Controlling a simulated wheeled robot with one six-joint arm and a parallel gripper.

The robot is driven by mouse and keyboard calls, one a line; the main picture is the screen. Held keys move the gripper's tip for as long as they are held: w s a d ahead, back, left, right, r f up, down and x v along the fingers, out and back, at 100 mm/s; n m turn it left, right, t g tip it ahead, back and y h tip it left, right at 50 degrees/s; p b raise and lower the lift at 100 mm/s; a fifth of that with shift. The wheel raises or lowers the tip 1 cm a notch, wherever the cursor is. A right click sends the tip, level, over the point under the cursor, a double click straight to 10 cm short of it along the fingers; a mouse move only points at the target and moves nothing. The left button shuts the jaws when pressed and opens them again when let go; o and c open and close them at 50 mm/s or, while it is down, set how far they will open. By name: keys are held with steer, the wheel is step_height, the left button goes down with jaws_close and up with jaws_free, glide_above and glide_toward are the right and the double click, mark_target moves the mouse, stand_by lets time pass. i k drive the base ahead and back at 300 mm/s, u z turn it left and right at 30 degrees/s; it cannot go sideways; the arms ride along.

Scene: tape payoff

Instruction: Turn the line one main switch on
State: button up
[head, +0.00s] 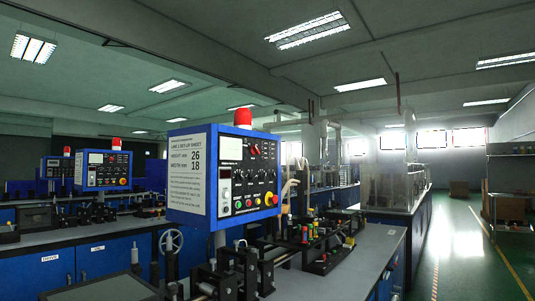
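A blue control box (225,212) stands on a post at the centre of the head view. Its left side carries a sheet (188,178) headed "Line 1 setup sheet", with height 26 and width 18. Its front panel has a small display (229,149), red switch-like parts (254,150), several dark knobs, a row of coloured buttons and a red knob on yellow (271,198). A red beacon (243,118) is on top. I cannot tell which control is the main switch or its position. My gripper is not in view.
A grey bench (340,278) with rails, fittings and a handwheel (171,241) lies below the box. More blue control boxes (103,170) stand at the left. A floor aisle (465,245) with yellow lines is open at the right, beside shelving (510,175) and cartons.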

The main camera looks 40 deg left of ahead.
mark_target(254, 150)
steer(key=z, duration=0.05)
steer(key=i, duration=3.35)
steer(key=u, duration=2.85)
